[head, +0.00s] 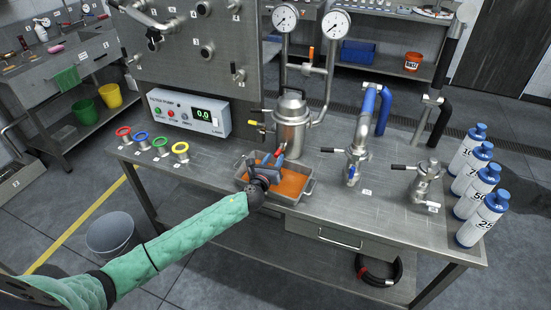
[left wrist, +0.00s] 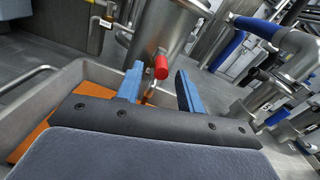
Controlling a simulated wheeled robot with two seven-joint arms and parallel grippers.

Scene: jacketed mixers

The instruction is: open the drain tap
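The drain tap's red handle (left wrist: 161,67) sits low on the steel vessel, on a short stem. In the head view the red part (head: 279,151) shows just beyond my left gripper. The jacketed steel vessel (head: 291,125) stands at the back of the bench, with the tray (head: 309,190) of orange liquid below and in front. My left gripper (head: 273,160) is above the tray. In the left wrist view its blue fingers (left wrist: 160,76) are apart, one on each side of the red handle, with visible gaps. Contact is not seen. My right gripper is not in view.
Two gauges (head: 309,21) rise on pipes above the vessel. A yellow-handled valve (head: 256,124) is on its left side. Blue-capped bottles (head: 482,219) stand at the right end. Coloured rings (head: 141,138) lie at the left.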

